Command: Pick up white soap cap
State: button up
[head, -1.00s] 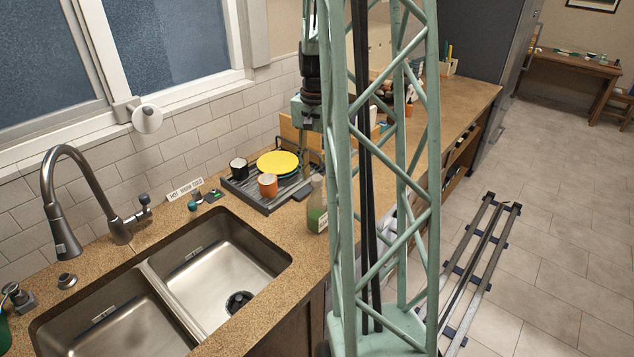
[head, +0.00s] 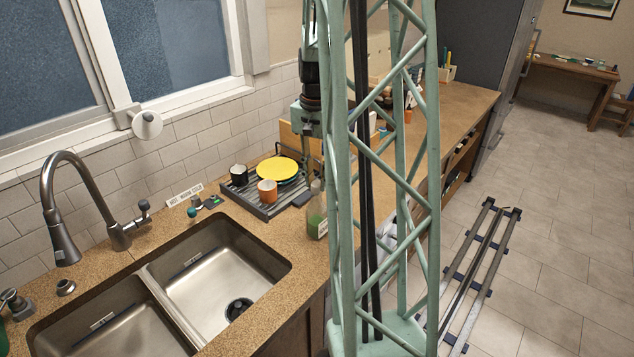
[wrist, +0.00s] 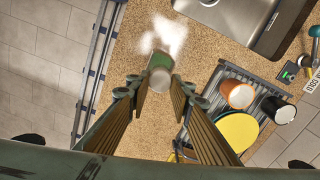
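The soap bottle (head: 315,215) stands on the counter to the right of the sink, with green liquid in it. In the wrist view the bottle (wrist: 162,55) is seen from above, and its pale, whitish cap (wrist: 160,79) points toward me. My gripper (wrist: 158,88) is open, with a finger on each side of the cap in the picture. I cannot tell whether either finger touches it. In the head view my gripper (head: 314,165) is just above the bottle, partly behind my own column, and the cap is hard to make out.
A dish rack (head: 262,205) beside the bottle holds a yellow plate (head: 278,168), an orange cup (head: 267,191) and a black cup (head: 239,174). The double sink (head: 222,262) is to the left. The counter's front edge is close to the bottle.

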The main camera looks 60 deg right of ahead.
aim_at(317, 182)
jog(key=shift+r, duration=1.55)
jog(key=shift+s+r, duration=0.1)
jog(key=shift+r, duration=0.05)
jog(key=s+a+r+b, duration=0.1)
jog(key=s+a, duration=0.9)
jog(key=s, duration=0.2)
jog(key=shift+r, duration=0.25)
jog(key=shift+a, duration=0.1)
jog(key=shift+f, duration=0.15)
